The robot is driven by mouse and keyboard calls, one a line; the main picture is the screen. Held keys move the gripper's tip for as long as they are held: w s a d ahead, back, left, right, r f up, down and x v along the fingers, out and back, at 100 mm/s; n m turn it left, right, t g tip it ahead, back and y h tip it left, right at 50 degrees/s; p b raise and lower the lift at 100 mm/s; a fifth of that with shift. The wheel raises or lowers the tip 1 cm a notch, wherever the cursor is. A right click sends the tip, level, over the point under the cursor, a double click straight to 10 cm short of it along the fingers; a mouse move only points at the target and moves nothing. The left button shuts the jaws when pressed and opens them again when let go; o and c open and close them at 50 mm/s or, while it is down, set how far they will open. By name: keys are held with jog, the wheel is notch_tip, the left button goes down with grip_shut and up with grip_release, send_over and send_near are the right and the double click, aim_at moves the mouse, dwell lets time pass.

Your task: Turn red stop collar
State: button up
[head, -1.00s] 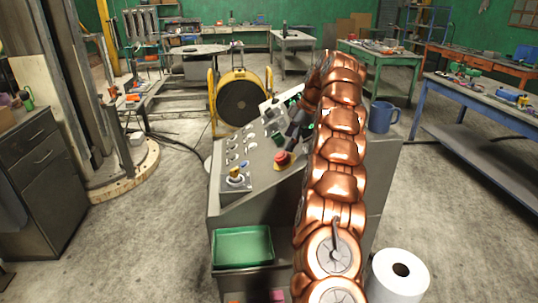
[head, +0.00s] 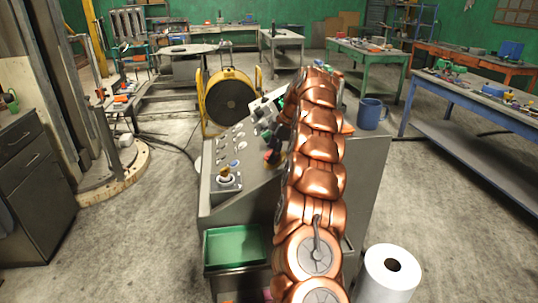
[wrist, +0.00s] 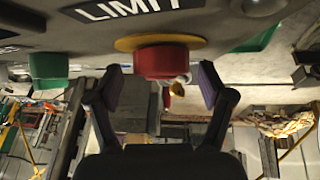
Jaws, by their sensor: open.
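The red stop collar (wrist: 168,60) is a round red knob on a yellow ring, on the grey sloped console panel. It fills the top middle of the wrist view, near a "LIMIT" label. In the head view only a bit of red (head: 268,158) shows beside the dark fingers. My gripper (wrist: 160,80) is open, with one finger on each side of the collar and a visible gap at both sides. In the head view my gripper (head: 275,147) is partly hidden behind my copper arm.
A green button (wrist: 48,67) is beside the collar in the wrist view. A white roll (head: 388,275) is at lower right.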

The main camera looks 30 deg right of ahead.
jog(key=shift+w+a+f, duration=0.15)
jog(key=shift+w+f, duration=0.05)
jog(key=shift+f, duration=0.5)
